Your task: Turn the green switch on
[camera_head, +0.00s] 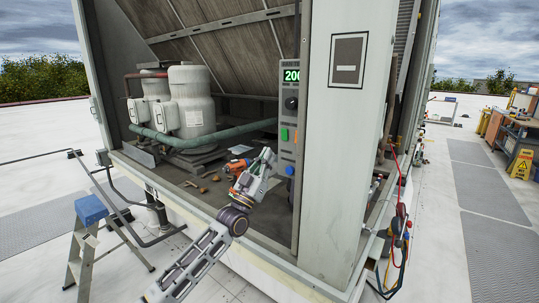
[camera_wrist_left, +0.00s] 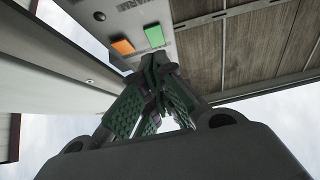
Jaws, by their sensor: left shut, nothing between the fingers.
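The green switch (camera_head: 284,134) is on the front of a grey control panel (camera_head: 288,152) inside the cooler housing. In the left wrist view the green switch (camera_wrist_left: 154,36) sits beside an orange one (camera_wrist_left: 122,46). My left gripper (camera_head: 267,155) is shut and empty, just left of the panel and a little lower than the green switch. In the left wrist view its closed fingertips (camera_wrist_left: 154,62) point towards the panel close to the green switch. Whether they touch the panel cannot be told. My right gripper is not in view.
The panel has a lit green display (camera_head: 292,75), a black knob (camera_head: 291,103) and a blue button (camera_head: 290,171). A white housing post (camera_head: 345,150) stands right of it. Compressor tanks (camera_head: 191,100) and pipes are at the left. An orange drill (camera_head: 237,166) lies on the housing floor.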

